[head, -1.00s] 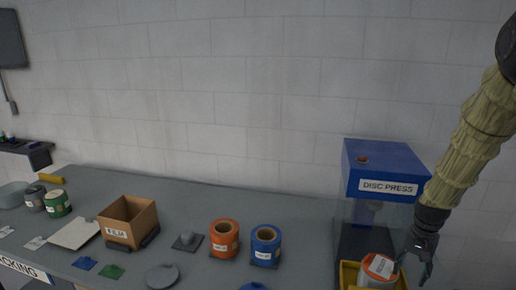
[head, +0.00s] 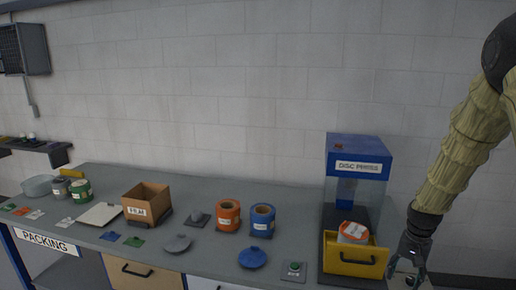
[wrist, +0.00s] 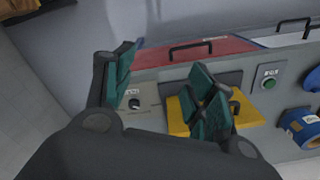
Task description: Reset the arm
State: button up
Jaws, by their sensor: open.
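My gripper (head: 411,268) hangs at the lower right in the head view, just right of the disc press (head: 358,165). In the wrist view my gripper (wrist: 163,78) has its two green-padded fingers spread, with nothing between them. My arm rises from it to the upper right in the head view. The disc press is blue on top with a yellow drawer (head: 350,268) at its front. An orange-and-white roll (head: 352,232) sits in the drawer. In the wrist view the yellow drawer (wrist: 177,128) is partly hidden behind the right finger.
On the grey bench stand an orange roll (head: 228,215), a blue roll (head: 262,219), a cardboard box (head: 147,202) and a blue disc (head: 253,258). A green button (head: 293,268) is left of the press. Green and grey rolls stand at the far left.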

notch_tip(320, 180, down, 9)
jog(key=a, duration=0.3)
jog(key=s+a+f+n+b, duration=0.2)
jog(key=s+a+f, duration=0.3)
jog(key=s+f, duration=0.4)
jog(key=s+a+f+n+b, duration=0.2)
jog(key=s+a+f, duration=0.4)
jog(key=f, duration=0.5)
jog(key=s+a+f+n+b, duration=0.1)
jog(key=s+a+f, duration=0.1)
jog(key=s, duration=0.5)
jog(key=s+a+f+n+b, duration=0.1)
jog(key=s+a+f, duration=0.2)
jog(key=s, duration=0.3)
jog(key=s+a+f+n+b, duration=0.1)
jog(key=s+a+f, duration=0.2)
jog(key=s, duration=0.4)
jog(key=shift+s+n, duration=0.3)
jog(key=shift+n, duration=0.1)
